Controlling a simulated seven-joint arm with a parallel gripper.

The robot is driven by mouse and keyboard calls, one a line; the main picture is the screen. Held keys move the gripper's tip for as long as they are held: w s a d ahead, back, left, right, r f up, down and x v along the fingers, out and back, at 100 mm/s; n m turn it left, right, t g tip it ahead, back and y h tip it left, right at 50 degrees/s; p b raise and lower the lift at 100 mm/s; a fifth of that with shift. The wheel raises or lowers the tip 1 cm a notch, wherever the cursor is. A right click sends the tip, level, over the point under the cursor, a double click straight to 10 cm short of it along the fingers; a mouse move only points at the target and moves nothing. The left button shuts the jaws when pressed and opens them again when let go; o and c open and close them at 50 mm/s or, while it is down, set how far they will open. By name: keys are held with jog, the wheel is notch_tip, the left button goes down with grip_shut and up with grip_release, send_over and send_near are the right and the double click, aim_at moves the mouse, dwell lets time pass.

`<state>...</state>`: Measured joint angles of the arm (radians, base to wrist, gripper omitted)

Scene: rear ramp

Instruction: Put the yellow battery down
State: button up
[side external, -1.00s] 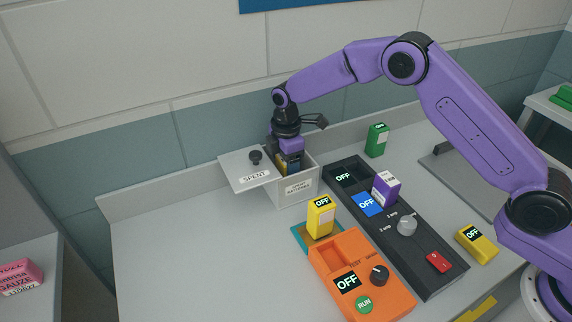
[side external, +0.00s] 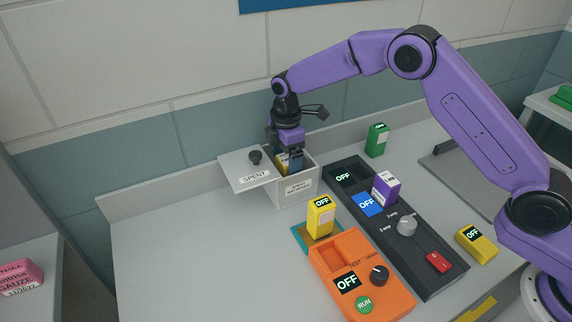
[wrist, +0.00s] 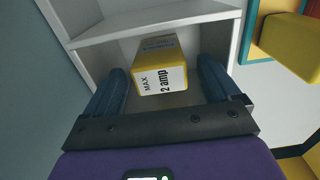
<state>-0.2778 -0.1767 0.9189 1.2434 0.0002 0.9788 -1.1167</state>
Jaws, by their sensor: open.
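A yellow battery (wrist: 162,72) with a "MAX 2 amp" label is inside the white spent-battery box (side external: 292,190), between my fingers in the wrist view. In the side view only a little of its yellow (side external: 282,163) shows at the box opening. My gripper (wrist: 160,95) is open, with one blue finger on each side of the battery and gaps visible. In the side view my gripper (side external: 287,160) points down into the box. The box's lid marked "SPENT" (side external: 240,172) lies off to the left of the opening. The battery's lower part is hidden.
Another yellow battery (side external: 321,217) stands on a teal base (side external: 303,240) by the orange tester (side external: 360,275). A dark charger (side external: 425,272) holds a purple battery (side external: 386,187). A green battery (side external: 377,140) stands behind; a yellow one (side external: 478,244) lies right.

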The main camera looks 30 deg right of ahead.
notch_tip(320, 180, up, 9)
jog(key=shift+r, duration=0.35)
jog(key=s+d+r+m, duration=0.1)
jog(key=s+d+r, duration=0.2)
jog(key=s, duration=0.7)
jog(key=s+d+r+m, duration=0.2)
jog(key=s, duration=0.7)
jog(key=s+d+f+m, duration=0.1)
jog(key=s+d, duration=0.6)
jog(key=s, duration=0.3)
jog(key=s+d+f+m, duration=0.1)
jog(key=s+d, duration=0.6)
jog(key=s, duration=0.4)
jog(key=shift+d+f, duration=0.3)
jog(key=shift+d, duration=0.05)
